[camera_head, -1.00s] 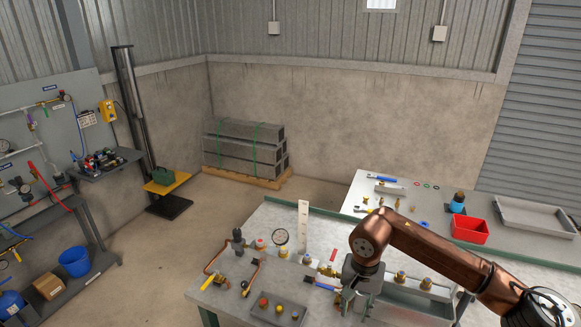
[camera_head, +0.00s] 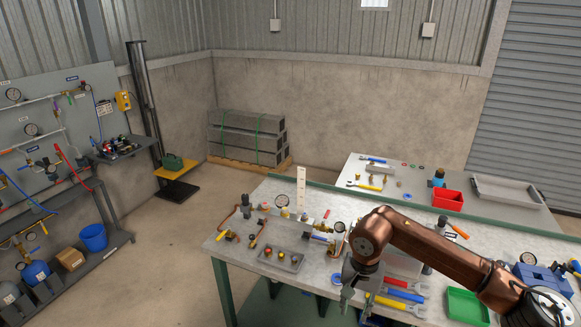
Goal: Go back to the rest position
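My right arm, copper-coloured, comes in from the lower right. Its grey gripper (camera_head: 348,292) hangs down at the front edge of the near workbench (camera_head: 325,262). The gripper is small and dark here, and I cannot make out whether its fingers are apart or hold anything. My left arm and gripper are outside the picture.
The near bench holds a grey tray with coloured fittings (camera_head: 282,258), copper pipe pieces, a gauge (camera_head: 282,200), coloured-handled tools (camera_head: 405,296) and a green tray (camera_head: 467,305). A red bin (camera_head: 448,199) stands on the back bench. Open floor (camera_head: 170,265) lies to the left.

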